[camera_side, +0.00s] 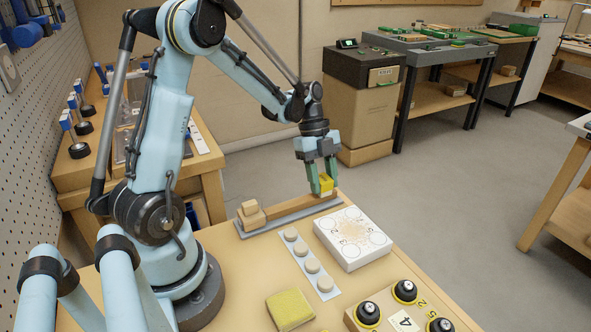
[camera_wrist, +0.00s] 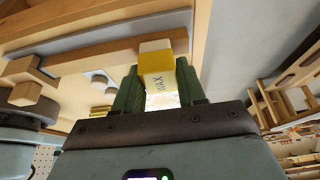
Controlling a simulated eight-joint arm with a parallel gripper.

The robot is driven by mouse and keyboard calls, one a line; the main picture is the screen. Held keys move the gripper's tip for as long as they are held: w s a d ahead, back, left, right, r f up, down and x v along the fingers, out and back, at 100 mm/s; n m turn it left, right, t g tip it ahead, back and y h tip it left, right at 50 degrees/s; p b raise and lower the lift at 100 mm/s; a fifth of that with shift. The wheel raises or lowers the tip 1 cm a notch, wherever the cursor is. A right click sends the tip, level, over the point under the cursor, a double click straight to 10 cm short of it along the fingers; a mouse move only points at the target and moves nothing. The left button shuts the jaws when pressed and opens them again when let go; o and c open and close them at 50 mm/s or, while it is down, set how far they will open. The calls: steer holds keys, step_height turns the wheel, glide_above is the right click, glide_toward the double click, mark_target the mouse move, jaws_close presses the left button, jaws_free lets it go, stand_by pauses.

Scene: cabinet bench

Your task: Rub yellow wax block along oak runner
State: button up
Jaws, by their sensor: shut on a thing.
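My gripper (camera_side: 323,182) is shut on the yellow wax block (camera_side: 326,184). The block also shows in the wrist view (camera_wrist: 157,72), yellow on top with a pale wrapper lettered "WAX", between the green fingers (camera_wrist: 155,88). The oak runner (camera_side: 292,207) is a long wooden bar on a grey base near the bench's back edge. The gripper and block are at the runner's right end. In the wrist view the runner (camera_wrist: 98,50) passes close by the block; whether they touch I cannot tell.
Stacked wood blocks (camera_side: 251,214) stand at the runner's left end. In front are a strip of round pads (camera_side: 307,262), a white box with printed circles (camera_side: 352,238), a yellow cloth (camera_side: 290,309) and black knobs (camera_side: 404,291). Bare bench lies left of the cloth.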

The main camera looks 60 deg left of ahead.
mark_target(309, 198)
steer(key=shift+s+f, duration=0.2)
steer(key=shift+s, duration=5.45)
steer(key=shift+s+r, duration=0.1)
steer(key=shift+s, duration=1.9)
steer(key=shift+r, duration=0.1)
steer(key=shift+w, duration=0.1)
steer(key=shift+w+r, duration=0.1)
steer(key=shift+w, duration=1.85)
steer(key=shift+w+f, duration=0.15)
steer(key=shift+w, duration=1.75)
steer(key=shift+w+f, duration=0.15)
steer(key=shift+w, duration=1.75)
steer(key=shift+w+r, duration=0.1)
steer(key=shift+w, duration=3.65)
steer(key=shift+c, duration=0.3)
